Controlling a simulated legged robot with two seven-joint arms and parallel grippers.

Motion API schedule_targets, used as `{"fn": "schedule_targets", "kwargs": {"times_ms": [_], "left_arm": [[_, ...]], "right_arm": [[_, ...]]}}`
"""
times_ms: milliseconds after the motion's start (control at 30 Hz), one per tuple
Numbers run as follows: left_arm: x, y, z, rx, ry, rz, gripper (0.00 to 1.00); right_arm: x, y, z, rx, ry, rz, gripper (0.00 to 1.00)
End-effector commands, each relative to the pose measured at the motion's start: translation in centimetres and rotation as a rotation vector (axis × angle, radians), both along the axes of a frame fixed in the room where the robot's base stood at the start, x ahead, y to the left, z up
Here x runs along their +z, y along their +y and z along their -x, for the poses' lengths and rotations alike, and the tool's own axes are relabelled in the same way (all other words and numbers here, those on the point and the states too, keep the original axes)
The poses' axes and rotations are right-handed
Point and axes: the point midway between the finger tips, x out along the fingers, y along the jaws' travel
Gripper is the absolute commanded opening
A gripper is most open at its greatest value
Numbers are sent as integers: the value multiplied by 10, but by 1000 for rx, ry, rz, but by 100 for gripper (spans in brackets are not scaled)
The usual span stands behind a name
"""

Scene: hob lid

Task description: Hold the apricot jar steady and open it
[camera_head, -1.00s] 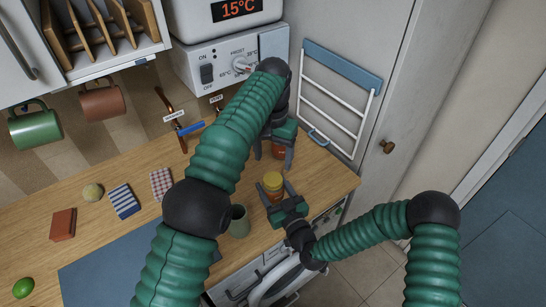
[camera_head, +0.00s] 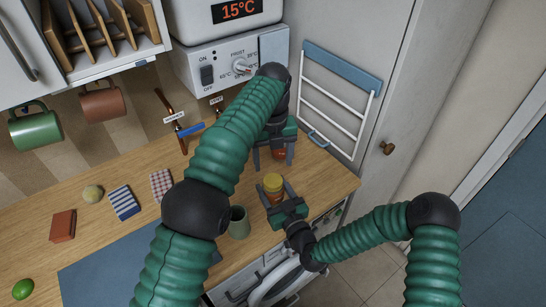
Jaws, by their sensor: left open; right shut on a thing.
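A small jar with a yellow lid (camera_head: 273,182) stands upright on the wooden worktop near its front edge. My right gripper (camera_head: 274,194) is shut on the sides of this jar, below its lid. A second jar (camera_head: 279,154), orange-red, stands behind it near the wall. My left gripper (camera_head: 273,162) points down over this second jar, open, with a finger on either side. The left gripper and arm hide most of that jar, including its top. I cannot read a label on either jar, so I cannot tell which is apricot.
A grey-green cup (camera_head: 238,222) stands left of the yellow-lidded jar. A white rack (camera_head: 338,105) hangs behind at the right. Folded cloths (camera_head: 124,201), a sponge-red block (camera_head: 63,224) and a lime (camera_head: 22,288) lie at left. The worktop's right end is clear.

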Motion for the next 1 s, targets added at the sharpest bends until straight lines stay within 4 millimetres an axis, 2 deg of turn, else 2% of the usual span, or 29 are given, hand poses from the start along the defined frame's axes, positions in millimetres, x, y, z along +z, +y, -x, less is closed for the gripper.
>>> {"fn": "schedule_targets", "kwargs": {"times_ms": [33, 333, 500, 700, 1000], "left_arm": [[-8, 0, 1, 0, 3, -1, 69], [-61, 0, 1, 1, 2, -1, 69], [-73, 0, 0, 2, -1, 0, 69], [-74, 0, 0, 3, -1, 0, 69], [-73, 0, 0, 3, 0, 0, 31]], "right_arm": [[-6, -1, 2, 1, 12, 5, 0], [-6, -1, 2, 1, 13, 5, 0], [-6, -1, 2, 1, 14, 6, 0], [-6, -1, 2, 1, 14, 6, 0], [-6, -1, 2, 1, 15, 6, 0]]}}
